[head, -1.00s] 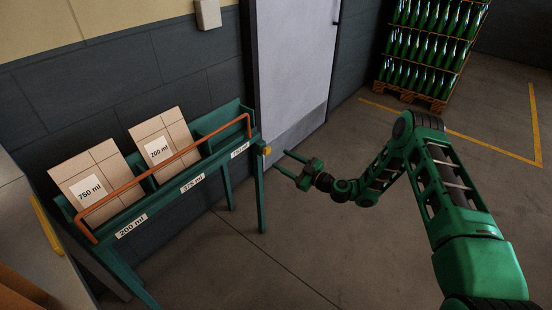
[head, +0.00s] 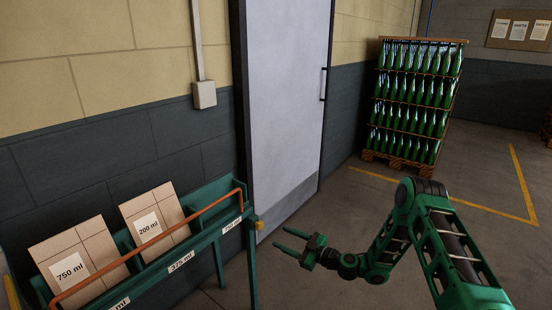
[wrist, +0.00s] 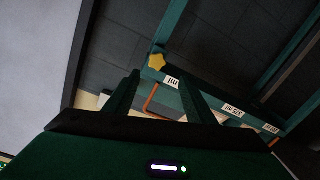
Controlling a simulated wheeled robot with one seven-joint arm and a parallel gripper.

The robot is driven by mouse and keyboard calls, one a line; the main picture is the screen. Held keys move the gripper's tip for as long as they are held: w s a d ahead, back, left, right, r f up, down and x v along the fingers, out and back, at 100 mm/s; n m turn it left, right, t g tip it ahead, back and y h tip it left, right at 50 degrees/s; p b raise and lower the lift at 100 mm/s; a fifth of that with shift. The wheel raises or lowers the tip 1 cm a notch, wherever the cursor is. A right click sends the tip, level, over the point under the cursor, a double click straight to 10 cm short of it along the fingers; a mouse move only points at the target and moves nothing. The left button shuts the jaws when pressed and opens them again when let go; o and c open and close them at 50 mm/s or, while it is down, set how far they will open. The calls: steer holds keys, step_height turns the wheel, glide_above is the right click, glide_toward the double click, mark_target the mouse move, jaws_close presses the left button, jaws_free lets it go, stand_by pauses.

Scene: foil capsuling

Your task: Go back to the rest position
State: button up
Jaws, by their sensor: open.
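My gripper (head: 291,246) is at the end of my green arm in the head view, to the right of the green rack. Its two fingers are spread apart with nothing between them. In the wrist view, my gripper's dark fingers (wrist: 155,92) point up toward the rack's end, with a yellow knob (wrist: 157,61) beyond them. The gripper appears apart from the rack.
The green rack (head: 205,242) has an orange rail and holds a 750 ml box (head: 84,262) and a 200 ml box (head: 152,222). A closed grey door (head: 283,100) stands behind. A pallet of green bottles (head: 412,105) stands at the back right. Floor between is clear.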

steer(key=s+d+r+m+g+h, duration=0.4)
steer(key=s+d+r+h, duration=0.2)
steer(key=s+d+r, duration=0.55)
steer(key=s+d+r+m+g+h, duration=0.4)
steer(key=s+d+r, duration=0.45)
steer(key=d, duration=0.65)
steer(key=s+d+r+m+g+h, duration=0.1)
steer(key=s+d+r+m, duration=0.2)
steer(key=s, duration=0.7)
steer(key=s+d+r+m+h, duration=0.1)
steer(key=s+d+r+m, duration=0.2)
steer(key=s, duration=0.7)
steer(key=s+d+r+m+g+h, duration=0.1)
steer(key=s+d+r+m+h, duration=0.1)
steer(key=s+m, duration=0.5)
steer(key=s+d, duration=0.1)
steer(key=s, duration=0.2)
steer(key=shift+s+d+r+g, duration=0.25)
steer(key=shift+d+r+g, duration=0.05)
steer(key=shift+d+r, duration=0.1)
